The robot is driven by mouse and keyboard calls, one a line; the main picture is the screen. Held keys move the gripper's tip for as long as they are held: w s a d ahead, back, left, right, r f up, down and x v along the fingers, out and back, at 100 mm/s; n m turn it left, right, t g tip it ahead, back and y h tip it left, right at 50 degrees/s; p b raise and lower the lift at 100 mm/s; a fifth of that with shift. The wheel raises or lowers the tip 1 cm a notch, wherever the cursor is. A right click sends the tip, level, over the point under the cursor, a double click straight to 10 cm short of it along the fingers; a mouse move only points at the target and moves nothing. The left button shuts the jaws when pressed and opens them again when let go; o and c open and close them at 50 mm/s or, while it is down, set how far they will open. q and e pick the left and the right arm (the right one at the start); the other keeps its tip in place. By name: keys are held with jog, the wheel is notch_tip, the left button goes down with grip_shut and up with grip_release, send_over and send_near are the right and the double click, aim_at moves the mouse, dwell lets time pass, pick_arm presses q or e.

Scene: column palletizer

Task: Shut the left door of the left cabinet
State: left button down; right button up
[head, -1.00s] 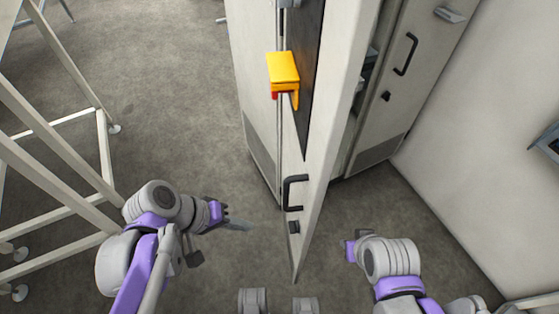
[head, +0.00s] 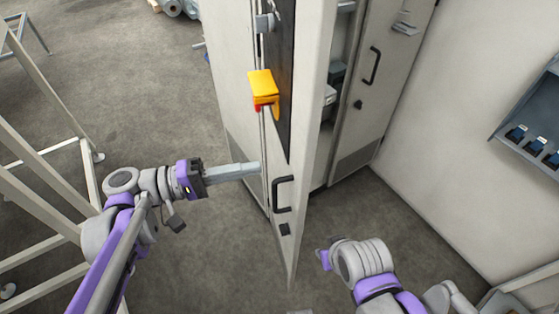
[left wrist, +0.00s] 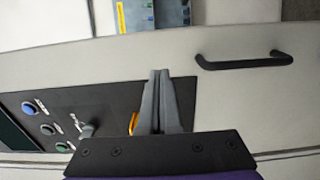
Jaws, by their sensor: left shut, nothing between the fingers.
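The left cabinet's left door (head: 312,130) stands open, seen nearly edge-on in the head view. Its outer face carries a black handle (head: 283,194), a dark control panel (head: 283,75) and a yellow block (head: 263,87). My left gripper (head: 257,169) is shut and empty, its tips close to the door's outer face, left of the handle; contact cannot be told. In the left wrist view the shut fingers (left wrist: 160,80) overlap the panel (left wrist: 75,115), with the handle (left wrist: 243,62) to their right. My right gripper (head: 323,258) is low, right of the door; its fingers are not clear.
Another cabinet door (head: 365,100) with a black handle is at the right, and part of the interior (head: 333,90) shows between the doors. A pale frame (head: 40,150) stands at the left. A wall shelf (head: 535,130) hangs at the right. Grey floor is open at left.

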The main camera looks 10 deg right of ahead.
aim_at(296, 161)
pick_arm(q)
jog(key=d, duration=0.6)
jog(key=shift+d, duration=0.35)
